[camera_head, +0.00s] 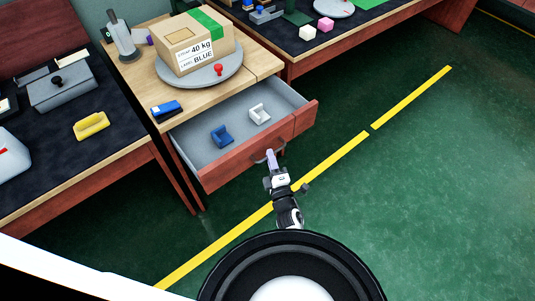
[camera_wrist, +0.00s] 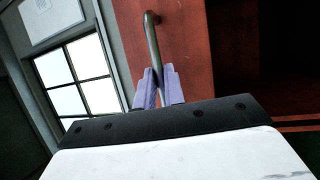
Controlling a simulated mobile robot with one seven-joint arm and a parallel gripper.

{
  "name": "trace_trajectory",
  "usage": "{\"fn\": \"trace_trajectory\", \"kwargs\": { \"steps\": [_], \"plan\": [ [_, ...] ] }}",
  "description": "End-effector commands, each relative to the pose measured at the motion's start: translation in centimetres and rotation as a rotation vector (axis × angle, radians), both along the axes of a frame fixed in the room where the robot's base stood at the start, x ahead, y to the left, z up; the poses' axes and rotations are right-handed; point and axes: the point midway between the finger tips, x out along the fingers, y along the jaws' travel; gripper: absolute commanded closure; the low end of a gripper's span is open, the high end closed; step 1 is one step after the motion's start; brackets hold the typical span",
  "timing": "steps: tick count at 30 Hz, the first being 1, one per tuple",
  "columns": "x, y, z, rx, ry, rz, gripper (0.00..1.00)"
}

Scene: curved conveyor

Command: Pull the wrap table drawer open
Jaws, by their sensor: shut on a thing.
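The wrap table drawer (camera_head: 246,157) has a red-brown front and stands pulled out from under the light wood table. Its grey inside shows, with a blue piece (camera_head: 221,136) and a white piece (camera_head: 260,114) lying in it. My gripper (camera_head: 270,157) is at the drawer front, shut on the metal bar handle (camera_wrist: 152,38). In the wrist view, the purple fingers of my gripper (camera_wrist: 159,88) stand on both sides of the handle's lower part. In the head view the handle is partly hidden by the fingers.
A cardboard box (camera_head: 196,45) sits on a grey round turntable (camera_head: 228,83) on the wrap table. A dark-topped bench (camera_head: 60,125) is close on the left. Green floor (camera_head: 430,180) with yellow lines lies open at the right.

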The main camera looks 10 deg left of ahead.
Motion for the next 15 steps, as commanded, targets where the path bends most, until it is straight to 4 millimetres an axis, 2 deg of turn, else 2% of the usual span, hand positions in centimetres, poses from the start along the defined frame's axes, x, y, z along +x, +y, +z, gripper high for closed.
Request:
{"fn": "trace_trajectory", "kwargs": {
  "steps": [12,13,15],
  "plan": [
    [-0.07,-0.08,0.08,0.001,-0.002,0.001,1.0],
    [-0.07,-0.08,0.08,0.001,-0.002,0.001,0.85],
    [-0.06,-0.08,0.07,0.001,-0.002,0.001,0.76]
  ]
}}
